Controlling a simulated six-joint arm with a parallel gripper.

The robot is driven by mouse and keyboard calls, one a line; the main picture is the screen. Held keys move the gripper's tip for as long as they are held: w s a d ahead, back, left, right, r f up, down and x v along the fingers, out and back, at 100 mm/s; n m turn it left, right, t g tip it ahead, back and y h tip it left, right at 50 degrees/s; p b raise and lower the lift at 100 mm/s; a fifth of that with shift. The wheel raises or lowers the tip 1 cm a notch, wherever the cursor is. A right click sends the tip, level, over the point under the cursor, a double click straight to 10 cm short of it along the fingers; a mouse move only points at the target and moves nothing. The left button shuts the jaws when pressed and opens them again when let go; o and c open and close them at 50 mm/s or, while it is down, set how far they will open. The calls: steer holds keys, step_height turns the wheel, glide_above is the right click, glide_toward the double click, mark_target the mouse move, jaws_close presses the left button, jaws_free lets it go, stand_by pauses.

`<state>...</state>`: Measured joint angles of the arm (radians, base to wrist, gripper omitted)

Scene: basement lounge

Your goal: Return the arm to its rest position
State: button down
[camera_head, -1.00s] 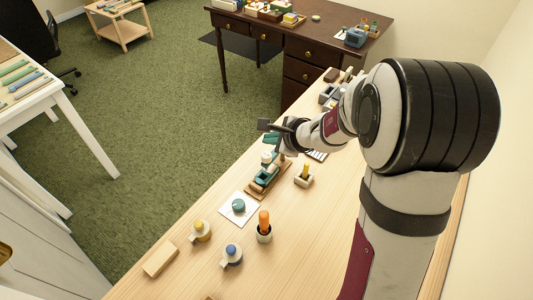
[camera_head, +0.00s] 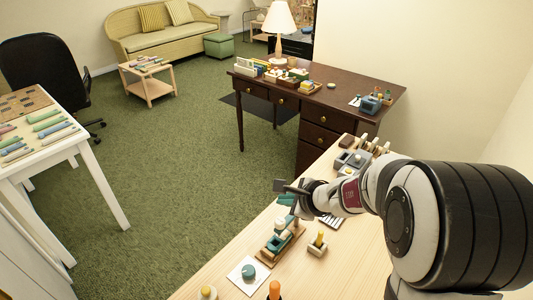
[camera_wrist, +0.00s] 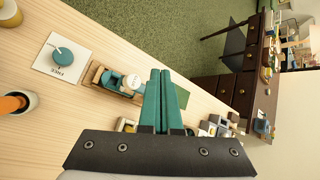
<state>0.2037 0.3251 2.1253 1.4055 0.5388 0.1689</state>
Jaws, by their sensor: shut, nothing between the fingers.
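My arm reaches from the right side over the light wooden table (camera_head: 215,278) in the head view. My gripper (camera_head: 284,193) is above the table's far part, near a wooden tray with teal and white items (camera_head: 280,240). In the wrist view the two teal fingers of my gripper (camera_wrist: 161,84) lie together, shut, with nothing between them. The same tray (camera_wrist: 98,76) shows there just left of the fingers, apart from them as far as I can tell.
On the table are a white card with a teal knob (camera_head: 247,271), a small block with a yellow peg (camera_head: 317,244) and a grey organiser (camera_head: 349,161). A dark desk (camera_head: 327,106) stands beyond. A white table (camera_head: 85,135) is at left. Green carpet lies between.

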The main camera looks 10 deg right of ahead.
steer(key=s+a+r+n+g+y, duration=0.1)
steer(key=s+a+r+n+g, duration=0.15)
steer(key=s+a+n, duration=0.4)
steer(key=s+a+r+n+g+y, duration=0.1)
steer(key=s+a+r+n+g, duration=0.15)
steer(key=s, duration=0.65)
steer(key=s+d+n+g+h, duration=0.1)
steer(key=s+d+n+h, duration=0.1)
steer(key=s, duration=0.7)
steer(key=s+d+f+n+g+h, duration=0.1)
steer(key=s+d+n, duration=0.3)
steer(key=s, duration=0.5)
steer(key=shift+d+f+n+g+h, duration=0.15)
steer(key=shift+n+g+h, duration=0.35)
steer(key=shift+g+h, duration=0.2)
